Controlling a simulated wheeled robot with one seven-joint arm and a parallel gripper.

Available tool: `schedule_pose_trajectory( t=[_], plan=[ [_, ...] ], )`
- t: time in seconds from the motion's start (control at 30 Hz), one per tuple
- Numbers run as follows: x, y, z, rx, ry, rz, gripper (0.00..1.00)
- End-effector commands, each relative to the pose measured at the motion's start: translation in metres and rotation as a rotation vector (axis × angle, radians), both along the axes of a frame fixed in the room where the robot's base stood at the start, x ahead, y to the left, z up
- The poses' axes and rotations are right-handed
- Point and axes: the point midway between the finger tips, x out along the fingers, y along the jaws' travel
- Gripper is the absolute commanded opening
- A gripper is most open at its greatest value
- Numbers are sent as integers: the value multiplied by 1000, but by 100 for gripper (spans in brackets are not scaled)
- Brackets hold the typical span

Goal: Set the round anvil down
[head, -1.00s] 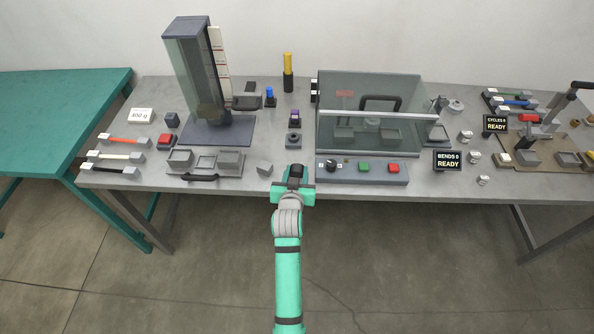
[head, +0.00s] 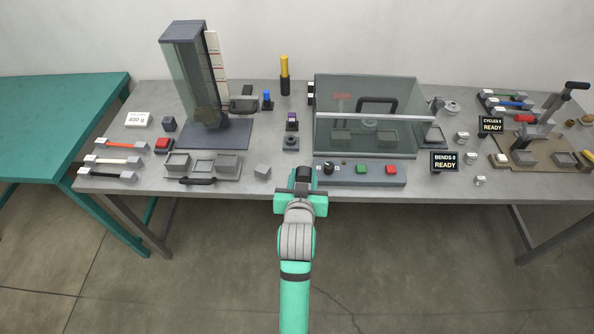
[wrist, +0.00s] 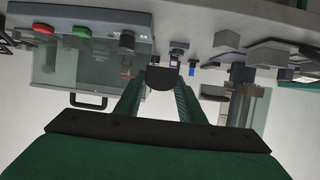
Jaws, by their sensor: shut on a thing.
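My gripper (head: 302,187) is at the front edge of the grey bench, in front of the control panel's left end. It is shut on a small dark piece with a rounded end, taken to be the round anvil (head: 303,173). In the wrist view the anvil (wrist: 161,78) shows as a dark half-round shape between the two green fingers. It appears held clear of the bench, though the gap beneath it is hidden. A tray (head: 204,178) with grey blocks and a black handle lies to the left. A loose grey block (head: 262,171) sits between the tray and my gripper.
A glass-fronted tower (head: 190,85) stands behind the tray. A clear-shielded box (head: 366,140) stands behind the control panel (head: 360,180) on the right. A dark ring-topped piece (head: 291,142) stands behind my gripper. Bare bench top (head: 265,150) shows left of that piece.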

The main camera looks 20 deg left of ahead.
Motion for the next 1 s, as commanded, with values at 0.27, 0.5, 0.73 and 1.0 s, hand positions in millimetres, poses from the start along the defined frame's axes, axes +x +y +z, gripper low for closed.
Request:
schedule_pose_trajectory(
  t=[0.27, 0.5, 0.73, 1.0],
  plan=[
    [-35, -26, 20, 0, -3, -1, 6],
    [-43, -33, 24, 0, -1, -1, 6],
    [-29, -44, -20, 6, 12, -19, 6],
    [-16, -96, -143, 18, 22, -90, 6]
  ],
)
